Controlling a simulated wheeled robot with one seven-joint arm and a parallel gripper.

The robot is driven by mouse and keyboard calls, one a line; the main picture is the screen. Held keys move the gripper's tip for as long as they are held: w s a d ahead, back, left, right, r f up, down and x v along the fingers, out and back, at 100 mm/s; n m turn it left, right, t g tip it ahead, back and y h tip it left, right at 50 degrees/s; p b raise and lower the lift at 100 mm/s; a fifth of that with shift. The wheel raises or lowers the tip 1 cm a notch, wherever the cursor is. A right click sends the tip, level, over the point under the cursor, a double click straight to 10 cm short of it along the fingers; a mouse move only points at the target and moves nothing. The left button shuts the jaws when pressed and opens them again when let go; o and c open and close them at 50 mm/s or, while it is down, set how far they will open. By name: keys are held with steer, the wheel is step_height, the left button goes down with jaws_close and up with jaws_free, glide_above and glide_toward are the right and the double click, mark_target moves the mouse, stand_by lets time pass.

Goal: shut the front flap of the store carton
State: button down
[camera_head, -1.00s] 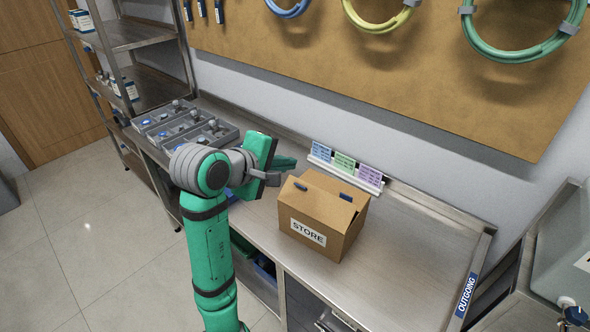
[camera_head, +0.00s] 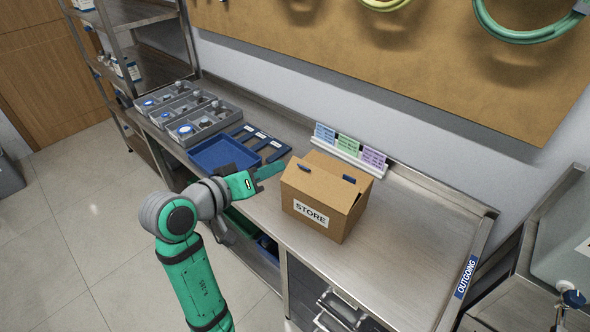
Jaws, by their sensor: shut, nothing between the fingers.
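The store carton (camera_head: 318,218) is a brown box with a white STORE label on its front, standing upright on the steel bench. Its front flap (camera_head: 318,188) extends from the front top edge over the opening and looks tilted; I cannot tell how close to flat it lies. Two dark blue tabs show at the carton's top. My gripper (camera_head: 279,168) is shut and empty, just left of the carton's top left corner. Its fingers point toward the carton and appear apart from it.
A blue tray (camera_head: 222,154) and grey bins (camera_head: 190,115) stand on the bench at left. A card holder (camera_head: 348,157) with coloured cards is behind the carton. The bench (camera_head: 410,240) is clear to the carton's right, up to the OUTGOING label (camera_head: 466,278).

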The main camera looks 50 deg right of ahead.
step_height(320, 180, down, 2)
steer(key=a+m+h, duration=0.1)
steer(key=a+m, duration=0.2)
steer(key=m, duration=0.1)
steer(key=m+h, duration=0.1)
steer(key=m, duration=0.2)
glide_above(295, 187)
steer(key=shift+t, duration=0.3)
steer(key=shift+a+f, duration=0.1)
steer(key=shift+f, duration=2.5)
